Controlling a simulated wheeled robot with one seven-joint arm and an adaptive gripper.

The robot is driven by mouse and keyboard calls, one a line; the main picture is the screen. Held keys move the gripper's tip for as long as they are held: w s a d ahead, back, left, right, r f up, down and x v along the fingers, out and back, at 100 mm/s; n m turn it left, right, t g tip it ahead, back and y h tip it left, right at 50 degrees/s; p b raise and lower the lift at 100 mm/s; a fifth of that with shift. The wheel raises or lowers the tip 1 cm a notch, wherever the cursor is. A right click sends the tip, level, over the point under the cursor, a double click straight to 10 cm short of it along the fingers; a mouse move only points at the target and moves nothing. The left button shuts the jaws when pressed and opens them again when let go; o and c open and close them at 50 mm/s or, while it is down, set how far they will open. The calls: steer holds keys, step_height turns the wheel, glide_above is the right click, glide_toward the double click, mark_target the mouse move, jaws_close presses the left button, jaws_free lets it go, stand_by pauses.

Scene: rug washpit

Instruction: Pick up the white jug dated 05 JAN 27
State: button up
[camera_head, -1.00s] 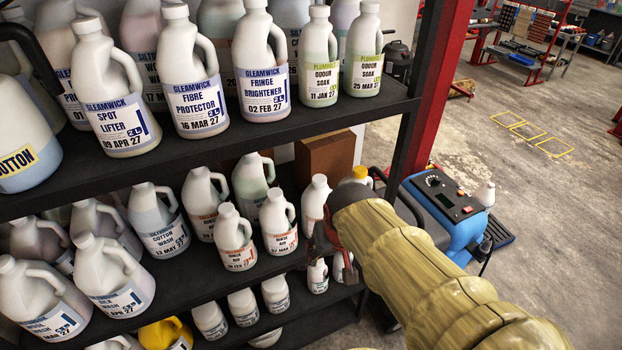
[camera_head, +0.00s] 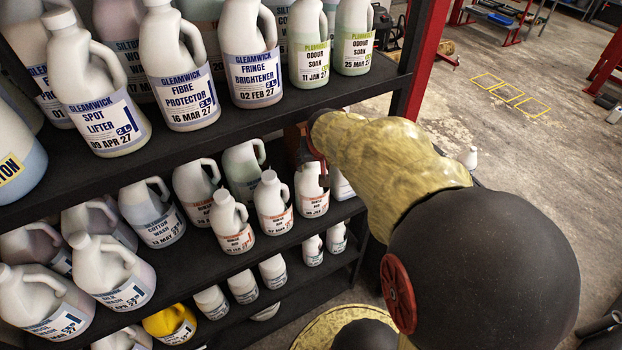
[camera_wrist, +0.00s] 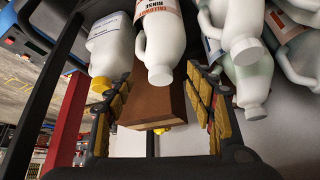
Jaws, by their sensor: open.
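Several white jugs with orange rinse-aid labels stand on the middle shelf. The rightmost jug (camera_head: 312,188) is beside the end of my arm; its date seems to read JAN, but the day is too small to be sure. Two similar jugs, a middle one (camera_head: 271,210) and a left one (camera_head: 231,230), stand to its left. In the wrist view, which looks upside down, an orange-labelled white jug (camera_wrist: 158,45) lies between the spread fingers of my gripper (camera_wrist: 160,85), apart from them. Its date is out of frame. In the head view my arm mostly hides the gripper.
A brown box (camera_wrist: 150,105) stands near the jug. A yellow-capped jug (camera_wrist: 108,45) is to its left, and more white jugs (camera_wrist: 240,35) crowd the right. The upper shelf (camera_head: 230,128) with large jugs is close above. Open floor (camera_head: 480,130) lies right.

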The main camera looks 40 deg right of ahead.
steer(key=w+d+f, duration=0.1)
steer(key=w+f, duration=0.1)
steer(key=w+d+f, duration=0.2)
steer(key=shift+w+d+f, duration=0.15)
steer(key=shift+w+d, duration=0.05)
steer(key=shift+w, duration=0.2)
steer(key=shift+s, duration=0.1)
steer(key=shift+c, duration=1.2)
steer(key=c, duration=1.1)
jaws_close()
